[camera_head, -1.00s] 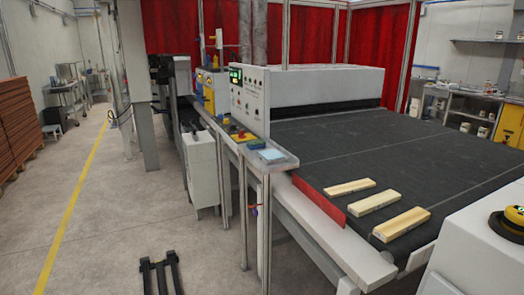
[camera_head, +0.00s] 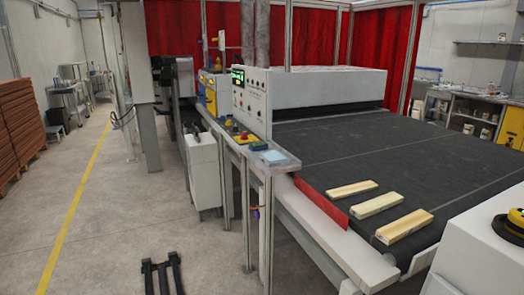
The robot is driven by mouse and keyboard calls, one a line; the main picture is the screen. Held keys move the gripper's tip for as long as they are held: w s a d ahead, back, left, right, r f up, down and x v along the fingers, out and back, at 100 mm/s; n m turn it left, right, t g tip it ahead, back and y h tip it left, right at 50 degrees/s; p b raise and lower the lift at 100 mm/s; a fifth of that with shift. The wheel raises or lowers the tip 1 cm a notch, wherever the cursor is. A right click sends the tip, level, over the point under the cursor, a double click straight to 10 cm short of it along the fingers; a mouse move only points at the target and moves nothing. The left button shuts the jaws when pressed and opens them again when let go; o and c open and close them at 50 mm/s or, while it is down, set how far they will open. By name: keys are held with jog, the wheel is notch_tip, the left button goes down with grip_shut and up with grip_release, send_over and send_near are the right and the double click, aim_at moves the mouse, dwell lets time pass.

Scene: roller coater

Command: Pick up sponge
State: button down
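A small dark blue-green block (camera_head: 258,145), which looks like the sponge, lies on the narrow metal side shelf (camera_head: 283,166) beside the machine's control panel. A flat pale-blue piece (camera_head: 272,157) lies just in front of it. Both are small in the picture, so I cannot be sure which one is the sponge. My gripper (camera_head: 161,262) shows at the bottom edge, low over the floor and to the left of the shelf. Its two black fingers are apart with nothing between them. It is well away from the shelf.
The control panel (camera_head: 251,101) rises behind the shelf, and metal posts stand below it. Several wooden boards (camera_head: 377,204) lie on the dark conveyor (camera_head: 330,168) at right. A white cabinet (camera_head: 203,170) stands left of the posts. The grey floor (camera_head: 115,215) at left is clear.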

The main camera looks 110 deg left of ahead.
dwell(0.4)
grip_release()
dwell(0.4)
